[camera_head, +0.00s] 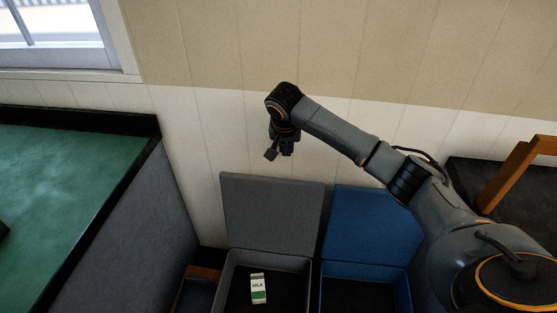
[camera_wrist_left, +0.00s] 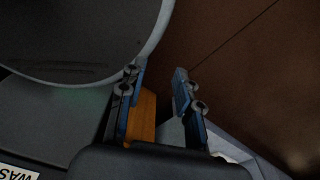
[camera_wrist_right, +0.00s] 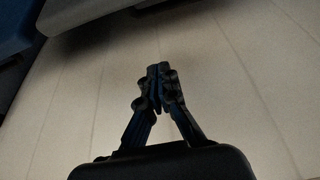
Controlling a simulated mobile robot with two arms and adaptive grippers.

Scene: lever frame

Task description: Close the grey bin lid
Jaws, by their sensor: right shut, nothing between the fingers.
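The grey bin (camera_head: 236,287) stands at the bottom middle of the head view. Its grey lid (camera_head: 272,215) is open, standing up at the back near the wall. A white and green milk carton (camera_head: 258,288) lies inside the bin. My right gripper (camera_head: 279,155) is shut and empty, above and behind the top edge of the grey lid, apart from it. In the right wrist view its fingertips (camera_wrist_right: 159,72) meet, with the pale wall beyond. My left gripper (camera_wrist_left: 158,78) shows only in its own wrist view, fingers apart with nothing held between them.
A blue bin (camera_head: 366,290) with its open blue lid (camera_head: 370,228) stands right of the grey one. A green-topped counter (camera_head: 70,190) is on the left. A wooden chair (camera_head: 512,170) is at the right. The panelled wall (camera_head: 200,150) is behind the bins.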

